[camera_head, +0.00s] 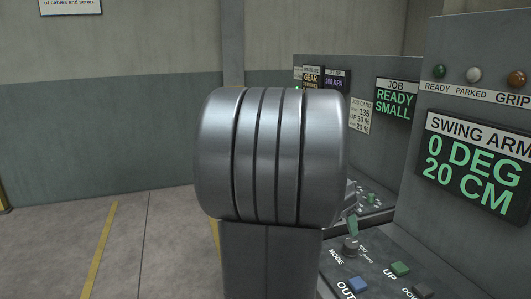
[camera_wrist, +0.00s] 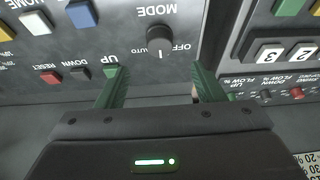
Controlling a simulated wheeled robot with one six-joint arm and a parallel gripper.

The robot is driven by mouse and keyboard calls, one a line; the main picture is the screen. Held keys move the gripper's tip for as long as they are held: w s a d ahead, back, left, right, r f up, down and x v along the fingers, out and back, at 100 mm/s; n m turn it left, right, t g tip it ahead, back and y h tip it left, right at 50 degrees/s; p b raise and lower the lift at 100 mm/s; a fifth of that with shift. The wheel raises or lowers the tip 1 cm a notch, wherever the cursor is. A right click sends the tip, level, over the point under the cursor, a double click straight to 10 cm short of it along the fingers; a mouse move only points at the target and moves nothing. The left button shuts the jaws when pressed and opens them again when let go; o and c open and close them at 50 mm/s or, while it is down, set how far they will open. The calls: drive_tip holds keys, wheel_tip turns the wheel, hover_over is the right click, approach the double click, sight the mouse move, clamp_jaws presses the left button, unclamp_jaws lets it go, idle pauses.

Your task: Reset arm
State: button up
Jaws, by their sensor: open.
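In the wrist view, which shows the panel upside down, my gripper (camera_wrist: 158,84) is open and empty, its green fingers over the panel. A red button (camera_wrist: 50,77) beside the word RESET lies left of the fingers. A black button (camera_wrist: 80,73) and a green button (camera_wrist: 110,72), labelled DOWN and UP, lie between it and the left finger. The black MODE knob (camera_wrist: 160,40) is beyond the fingertips. In the head view, the SWING ARM display (camera_head: 474,165) reads 0 DEG and 20 CM.
The wrist view also has a blue button (camera_wrist: 82,14), a white button (camera_wrist: 36,22) and numbered keys (camera_wrist: 267,53). In the head view, READY, PARKED and GRIP lamps top the panel. A JOB display (camera_head: 394,100) reads READY SMALL. Floor (camera_head: 150,240) is clear at left.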

sight(351, 243)
drive_tip(key=b+x, duration=0.1)
drive_tip(key=x, duration=0.9)
drive_tip(key=shift+a+r+n+p, duration=0.1)
drive_tip(key=shift+r+n+p, duration=0.4)
drive_tip(key=shift+p, duration=0.3)
drive_tip(key=shift+s+n+t+y+p, duration=0.2)
drive_tip(key=shift+n+t+y+p, duration=0.15)
drive_tip(key=shift+n+p, duration=0.4)
drive_tip(key=n+t+p, duration=0.1)
drive_tip(key=n+p, duration=0.1)
drive_tip(key=p, duration=0.1)
drive_tip(key=shift+y, duration=0.25)
drive_tip(key=n+t+y+p, duration=0.1)
drive_tip(key=n+p, duration=0.3)
drive_tip(key=p, duration=0.4)
drive_tip(key=shift+n+p, duration=0.25)
drive_tip(key=shift+p, duration=0.05)
drive_tip(key=d+b+v, duration=0.1)
drive_tip(key=v, duration=0.5)
drive_tip(key=shift+a, duration=0.4)
drive_tip(key=shift+s+a+r, duration=0.1)
drive_tip(key=shift+a, duration=0.05)
